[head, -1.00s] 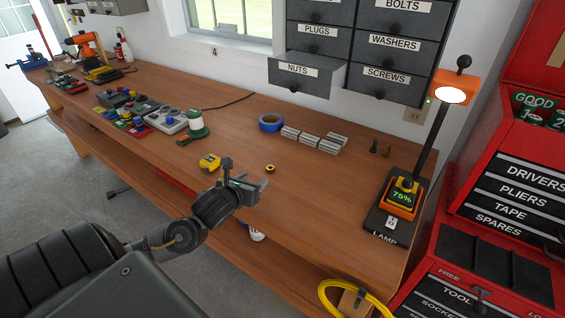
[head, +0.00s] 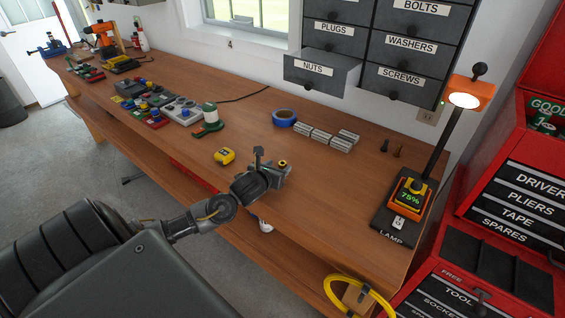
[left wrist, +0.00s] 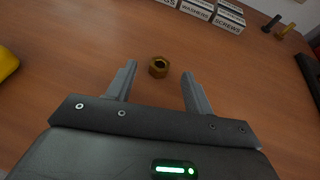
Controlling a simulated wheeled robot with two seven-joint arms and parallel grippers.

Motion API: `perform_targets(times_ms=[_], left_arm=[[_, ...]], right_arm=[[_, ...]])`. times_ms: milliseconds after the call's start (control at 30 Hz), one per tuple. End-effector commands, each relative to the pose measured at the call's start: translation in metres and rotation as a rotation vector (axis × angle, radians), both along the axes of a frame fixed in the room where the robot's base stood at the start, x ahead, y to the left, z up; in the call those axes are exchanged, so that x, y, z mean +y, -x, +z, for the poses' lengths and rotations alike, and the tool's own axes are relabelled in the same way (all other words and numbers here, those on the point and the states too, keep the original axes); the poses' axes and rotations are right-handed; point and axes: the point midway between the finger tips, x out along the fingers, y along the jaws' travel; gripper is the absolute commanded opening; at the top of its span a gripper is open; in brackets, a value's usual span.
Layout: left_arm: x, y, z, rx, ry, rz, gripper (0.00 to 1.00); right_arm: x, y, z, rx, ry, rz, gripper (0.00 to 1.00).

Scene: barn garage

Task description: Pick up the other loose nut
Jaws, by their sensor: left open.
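A brass hex nut (head: 283,163) lies on the wooden workbench (head: 330,190), near its front edge. The nut also shows in the left wrist view (left wrist: 158,67), flat with its hole facing up. My left gripper (head: 272,164) is low over the bench beside the nut. In the left wrist view my left gripper (left wrist: 159,73) is open and empty, with the nut between its fingertips, apart from both. The NUTS drawer (head: 318,72) is pulled out from the grey cabinet; its inside is hidden. My right gripper is not in view.
A yellow tape measure (head: 225,156) lies left of the gripper. Blue tape (head: 284,118), small labelled boxes (head: 321,137) and two bolts (head: 391,148) stand farther back. A lamp (head: 405,200) stands at the right.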

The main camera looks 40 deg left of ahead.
Motion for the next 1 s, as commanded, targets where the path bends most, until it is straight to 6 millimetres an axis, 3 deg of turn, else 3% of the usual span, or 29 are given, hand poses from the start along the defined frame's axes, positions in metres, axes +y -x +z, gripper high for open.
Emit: perform_targets(times_ms=[200, 467, 833, 1000], left_arm=[[0.005, -0.021, -0.008, 0.0, 0.0, 0.001, 0.52], [0.006, -0.023, -0.01, 0.0, -0.001, 0.0, 0.52], [0.006, -0.022, -0.009, 0.0, -0.001, 0.0, 0.05], [0.006, -0.022, -0.009, 0.0, 0.0, 0.0, 0.04]], right_arm=[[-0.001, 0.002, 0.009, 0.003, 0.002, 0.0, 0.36], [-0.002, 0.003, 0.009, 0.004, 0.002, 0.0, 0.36], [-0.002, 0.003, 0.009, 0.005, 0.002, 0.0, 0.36], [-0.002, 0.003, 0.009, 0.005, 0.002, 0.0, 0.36]])
